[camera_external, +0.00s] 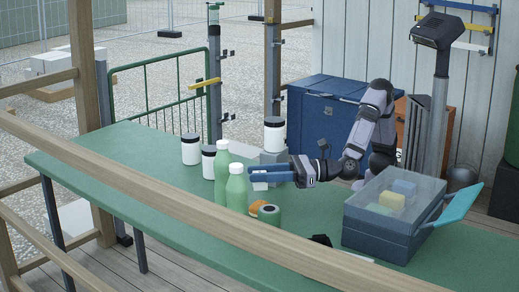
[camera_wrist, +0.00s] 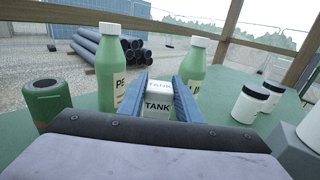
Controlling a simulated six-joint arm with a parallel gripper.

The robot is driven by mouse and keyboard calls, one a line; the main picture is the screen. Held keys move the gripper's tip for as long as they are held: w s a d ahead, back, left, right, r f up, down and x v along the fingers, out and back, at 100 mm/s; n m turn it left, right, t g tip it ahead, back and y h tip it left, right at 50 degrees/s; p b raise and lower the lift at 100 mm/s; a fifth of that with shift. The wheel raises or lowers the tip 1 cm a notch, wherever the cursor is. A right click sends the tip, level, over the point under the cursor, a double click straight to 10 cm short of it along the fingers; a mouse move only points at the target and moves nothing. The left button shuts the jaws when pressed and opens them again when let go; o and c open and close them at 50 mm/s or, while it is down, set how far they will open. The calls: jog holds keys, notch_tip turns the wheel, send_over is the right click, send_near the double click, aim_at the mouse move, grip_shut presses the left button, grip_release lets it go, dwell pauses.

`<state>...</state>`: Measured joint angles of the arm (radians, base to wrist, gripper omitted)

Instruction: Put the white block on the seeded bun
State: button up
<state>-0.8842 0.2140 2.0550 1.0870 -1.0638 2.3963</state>
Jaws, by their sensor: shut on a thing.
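My gripper (camera_external: 256,178) is shut on the white block (camera_external: 260,186) and holds it above the green table. In the wrist view, the block (camera_wrist: 158,103) sits between the two blue fingers of my gripper (camera_wrist: 165,84) and its faces read "TANK". The seeded bun (camera_external: 257,207) is a small orange-brown round below the gripper in the external view, partly hidden behind a green can (camera_external: 269,214). The block is above the bun and apart from it. I cannot make out the bun in the wrist view.
Two green bottles (camera_external: 222,172) (camera_external: 237,188) stand close by the fingers. White jars (camera_external: 191,149) (camera_external: 208,160) stand behind; another jar (camera_external: 274,134) is on a grey block (camera_external: 272,157). A clear-lidded bin (camera_external: 375,234) with blue and yellow blocks stands right. The table's left part is clear.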

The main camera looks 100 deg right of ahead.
aim_at(262, 187)
jog(key=shift+f, duration=2.15)
jog(key=shift+f+b, duration=0.2)
jog(key=shift+b, duration=0.3)
jog(key=o, duration=1.1)
jog(key=shift+r+p, duration=0.2)
jog(key=shift+p, duration=0.1)
jog(key=shift+s, duration=0.2)
jog(key=s, duration=0.4)
jog(key=shift+s+a+b, duration=0.1)
jog(key=shift+b, duration=0.2)
notch_tip(262, 187, up, 7)
jog(key=shift+s+p, duration=0.2)
jog(key=shift+p, duration=0.2)
